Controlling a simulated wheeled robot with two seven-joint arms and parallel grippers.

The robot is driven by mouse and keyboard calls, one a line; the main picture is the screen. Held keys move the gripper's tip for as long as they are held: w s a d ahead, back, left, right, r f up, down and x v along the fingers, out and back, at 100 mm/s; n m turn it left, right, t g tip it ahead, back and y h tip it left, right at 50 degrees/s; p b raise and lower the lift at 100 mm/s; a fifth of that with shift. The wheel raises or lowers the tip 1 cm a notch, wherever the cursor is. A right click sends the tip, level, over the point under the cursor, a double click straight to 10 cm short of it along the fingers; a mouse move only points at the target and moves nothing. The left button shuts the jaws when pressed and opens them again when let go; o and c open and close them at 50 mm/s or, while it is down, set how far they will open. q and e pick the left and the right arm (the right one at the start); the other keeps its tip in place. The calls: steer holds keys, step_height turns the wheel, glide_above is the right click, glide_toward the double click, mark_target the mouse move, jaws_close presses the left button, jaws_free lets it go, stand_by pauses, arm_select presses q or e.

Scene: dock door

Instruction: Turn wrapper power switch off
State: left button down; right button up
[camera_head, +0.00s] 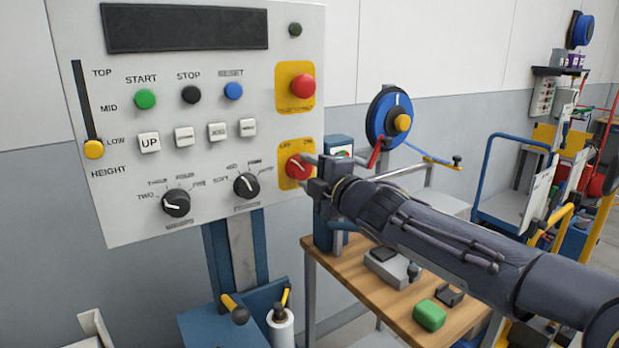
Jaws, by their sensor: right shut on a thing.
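The wrapper power switch (296,168) is a red rotary knob on a yellow plate, low on the right side of the grey control panel (130,215). A pale mark on the knob seems to lean to the upper left. My right gripper (306,172) reaches in from the right and is shut on the knob, hiding its right side. My left gripper is not in view.
A red emergency button (303,86) sits above the switch, and a black dial (247,185) is close on its left. Below my right arm is a wooden bench (365,296) with a green block (429,315). A blue reel (377,117) stands behind.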

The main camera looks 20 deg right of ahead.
steer(key=shift+n, duration=0.6)
steer(key=o, duration=1)
steer(key=s, duration=0.2)
steer(key=s+p, duration=0.1)
steer(key=s, duration=0.2)
steer(key=s+d, duration=0.1)
steer(key=s, duration=0.1)
steer(key=shift+s+p, duration=0.35)
